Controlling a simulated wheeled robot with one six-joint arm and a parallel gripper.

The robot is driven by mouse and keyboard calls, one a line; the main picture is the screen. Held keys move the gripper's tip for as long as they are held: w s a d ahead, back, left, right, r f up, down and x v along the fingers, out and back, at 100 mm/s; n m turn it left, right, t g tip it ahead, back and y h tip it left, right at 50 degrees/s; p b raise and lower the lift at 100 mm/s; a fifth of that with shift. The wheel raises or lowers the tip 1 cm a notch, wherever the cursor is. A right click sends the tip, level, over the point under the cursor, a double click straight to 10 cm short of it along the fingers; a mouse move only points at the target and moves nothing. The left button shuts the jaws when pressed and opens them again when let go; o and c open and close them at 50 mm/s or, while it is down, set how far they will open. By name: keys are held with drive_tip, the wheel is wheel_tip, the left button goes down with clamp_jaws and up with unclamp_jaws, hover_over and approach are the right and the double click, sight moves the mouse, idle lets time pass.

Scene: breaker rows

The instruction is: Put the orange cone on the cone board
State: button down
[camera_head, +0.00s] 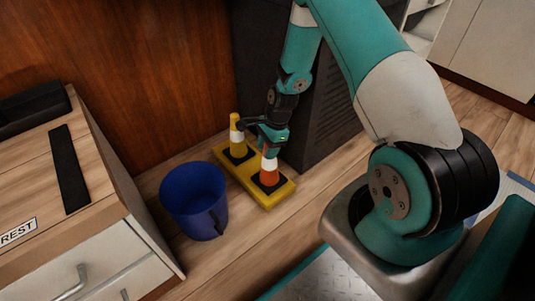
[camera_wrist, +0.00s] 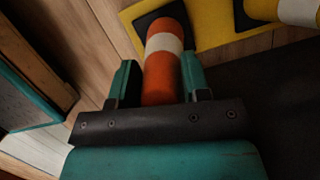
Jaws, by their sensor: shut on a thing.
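The orange cone (camera_head: 269,172), orange with a white band and a black square base, stands upright at the right end of the yellow cone board (camera_head: 247,173). In the wrist view the cone (camera_wrist: 164,70) lies between my fingers, and its black base overlaps the board (camera_wrist: 216,25). I cannot tell whether the base is fully seated or slightly above the board. My gripper (camera_head: 271,147) is shut on the cone's upper part; its fingers also flank the cone in the wrist view (camera_wrist: 160,78). A yellow cone (camera_head: 236,137) with a white band stands at the board's other end.
A blue bin (camera_head: 194,203) stands on the floor just left of the board. A wooden cabinet (camera_head: 98,190) with drawers is further left. A dark ribbed cabinet (camera_head: 325,105) stands close behind my gripper. Some wooden floor (camera_head: 235,250) in front of the board is clear.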

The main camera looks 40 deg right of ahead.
drive_tip(key=shift+f, duration=0.4)
drive_tip(key=c, duration=0.6)
unclamp_jaws()
drive_tip(key=shift+f, duration=0.1)
